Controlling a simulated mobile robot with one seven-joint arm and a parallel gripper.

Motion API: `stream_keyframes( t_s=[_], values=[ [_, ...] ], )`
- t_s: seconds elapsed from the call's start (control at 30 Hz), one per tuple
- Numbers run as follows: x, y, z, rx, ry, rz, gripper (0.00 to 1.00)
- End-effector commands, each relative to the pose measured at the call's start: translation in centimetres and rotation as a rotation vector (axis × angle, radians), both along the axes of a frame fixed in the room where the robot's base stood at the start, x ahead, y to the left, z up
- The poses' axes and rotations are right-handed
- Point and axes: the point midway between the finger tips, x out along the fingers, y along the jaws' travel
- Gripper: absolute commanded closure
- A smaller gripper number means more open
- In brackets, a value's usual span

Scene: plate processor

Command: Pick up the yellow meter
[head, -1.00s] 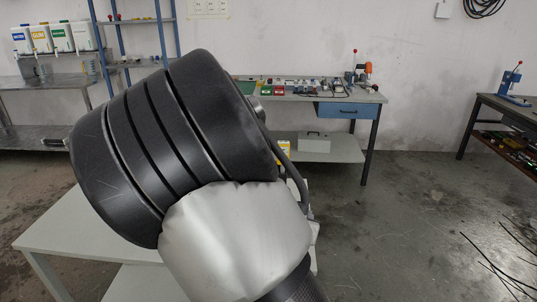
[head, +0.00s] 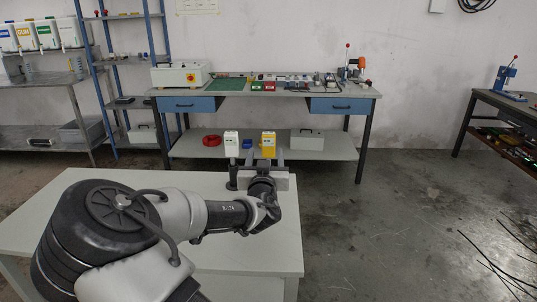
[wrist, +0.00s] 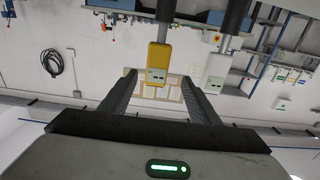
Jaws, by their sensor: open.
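In the wrist view the yellow meter (wrist: 158,62) shows between the two black fingers, joined to a dark post. A white meter (head: 231,144) stands to its left in the head view; in the wrist view it (wrist: 215,70) is right of the fingers. My gripper (head: 265,162) is open and faces the yellow meter. Its fingers (wrist: 158,80) hold nothing; I cannot tell whether they reach around the meter.
The white table (head: 60,220) lies under my arm. A workbench (head: 240,92) with tools stands behind, its lower shelf (head: 335,150) holding a white box (head: 307,139) and a red ring (head: 212,140). Open floor (head: 390,220) lies to the right.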

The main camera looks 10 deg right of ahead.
Motion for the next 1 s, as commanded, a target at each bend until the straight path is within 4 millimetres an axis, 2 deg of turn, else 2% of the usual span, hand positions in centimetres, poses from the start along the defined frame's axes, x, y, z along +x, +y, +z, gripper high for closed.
stream_keyframes(
  t_s=[0.27,0.53,0.83,1.0],
  values=[
    [2.1,-0.6,-0.1,-0.001,0.000,0.000,0.44],
    [5.7,-1.7,0.1,-0.002,0.001,0.000,0.44],
    [6.1,-1.8,0.2,0.001,0.002,0.000,0.44],
    [6.1,-1.8,0.2,0.001,0.002,0.000,0.72]
  ],
)
